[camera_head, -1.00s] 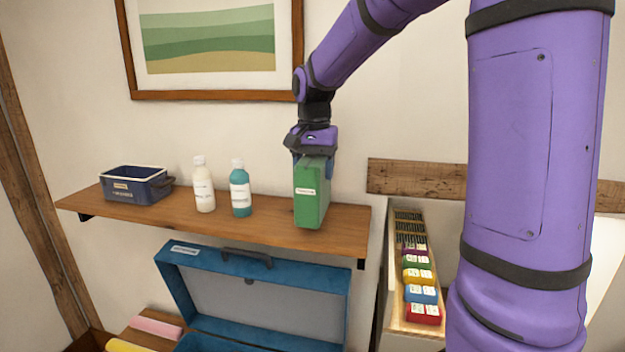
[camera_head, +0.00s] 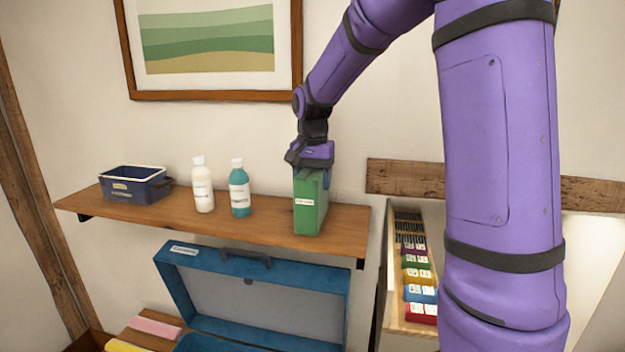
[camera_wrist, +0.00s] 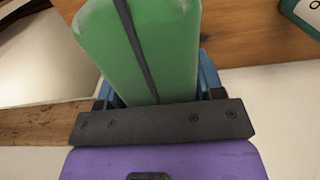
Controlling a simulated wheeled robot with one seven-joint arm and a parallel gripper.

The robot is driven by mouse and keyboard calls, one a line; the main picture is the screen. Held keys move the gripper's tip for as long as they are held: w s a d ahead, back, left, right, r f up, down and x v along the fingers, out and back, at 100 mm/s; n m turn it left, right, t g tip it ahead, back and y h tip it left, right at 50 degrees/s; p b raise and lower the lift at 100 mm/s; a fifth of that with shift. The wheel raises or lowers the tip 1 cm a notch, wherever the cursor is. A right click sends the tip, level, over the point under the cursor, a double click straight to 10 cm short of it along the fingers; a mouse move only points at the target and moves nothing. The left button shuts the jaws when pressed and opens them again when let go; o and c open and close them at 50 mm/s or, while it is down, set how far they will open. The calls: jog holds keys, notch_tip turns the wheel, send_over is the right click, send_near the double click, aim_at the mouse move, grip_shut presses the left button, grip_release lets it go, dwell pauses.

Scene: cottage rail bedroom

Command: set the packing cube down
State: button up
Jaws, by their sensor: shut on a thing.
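The green packing cube (camera_head: 309,208) stands upright at the right part of the wooden wall shelf (camera_head: 265,229), with a white label on its front. Its base appears to be at the shelf's top, but I cannot tell for sure whether it touches. My gripper (camera_head: 313,172) is above it and shut on its upper end. In the wrist view the green cube (camera_wrist: 150,45) with a dark strap down its middle sits between the blue fingers of my gripper (camera_wrist: 158,92).
A white bottle (camera_head: 202,187), a teal bottle (camera_head: 239,190) and a dark blue bin (camera_head: 134,184) stand on the shelf to the left. An open blue case (camera_head: 252,297) is below. A narrow box of coloured packs (camera_head: 417,275) is at lower right. The shelf's right end is bare.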

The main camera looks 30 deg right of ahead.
jog(key=o, duration=1.1)
notch_tip(320, 180, up, 12)
jog(key=shift+r, duration=0.1)
jog(key=s+a+f+n+t, duration=0.1)
jog(key=s+a+n, duration=0.1)
jog(key=s, duration=0.7)
jog(key=s+a+f+n+t, duration=0.1)
jog(key=s+a+n+t, duration=0.1)
jog(key=s, duration=0.7)
jog(key=s+a+f+n+t, duration=0.2)
jog(key=s+n, duration=0.3)
jog(key=s, duration=0.5)
jog(key=shift+a+f, duration=0.1)
jog(key=shift+a, duration=0.8)
